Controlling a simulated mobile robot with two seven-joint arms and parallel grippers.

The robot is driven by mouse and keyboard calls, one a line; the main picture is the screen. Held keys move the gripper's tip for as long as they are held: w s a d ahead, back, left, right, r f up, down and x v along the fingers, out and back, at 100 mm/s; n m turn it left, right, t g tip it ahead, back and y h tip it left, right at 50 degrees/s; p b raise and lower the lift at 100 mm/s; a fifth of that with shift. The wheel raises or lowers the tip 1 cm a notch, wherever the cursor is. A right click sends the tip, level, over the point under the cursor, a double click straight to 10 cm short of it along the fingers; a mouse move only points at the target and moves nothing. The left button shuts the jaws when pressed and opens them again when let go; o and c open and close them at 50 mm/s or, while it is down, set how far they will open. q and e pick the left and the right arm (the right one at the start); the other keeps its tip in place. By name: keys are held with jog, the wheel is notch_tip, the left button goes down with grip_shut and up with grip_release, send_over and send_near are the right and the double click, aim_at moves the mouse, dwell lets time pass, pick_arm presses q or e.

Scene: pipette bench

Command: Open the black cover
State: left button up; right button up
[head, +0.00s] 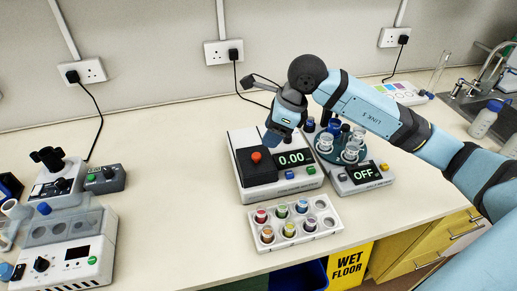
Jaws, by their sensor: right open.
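The black cover (256,176) lies closed over the left part of a white device (283,184) in the middle of the bench. A red knob (256,157) sits on or just behind the cover's top. The device's display reads 0.00. My right gripper (272,136) hangs above the back of the device, close to the cover's rear right. It is open, and I see nothing between its fingers, though they are small and partly hidden. Whether it touches the device I cannot tell. My left gripper is not in view.
A tube rack (294,229) with colored caps stands in front of the device. A round carousel device (362,178) reading OFF is close on the right, under my right arm. More instruments (66,250) stand at the left. The bench between is clear.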

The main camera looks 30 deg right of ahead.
aim_at(257, 155)
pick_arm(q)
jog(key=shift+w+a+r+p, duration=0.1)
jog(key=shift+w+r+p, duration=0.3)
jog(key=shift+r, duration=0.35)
pick_arm(e)
jog(key=x, duration=0.8)
jog(key=shift+w, duration=0.1)
jog(key=shift+c, duration=0.2)
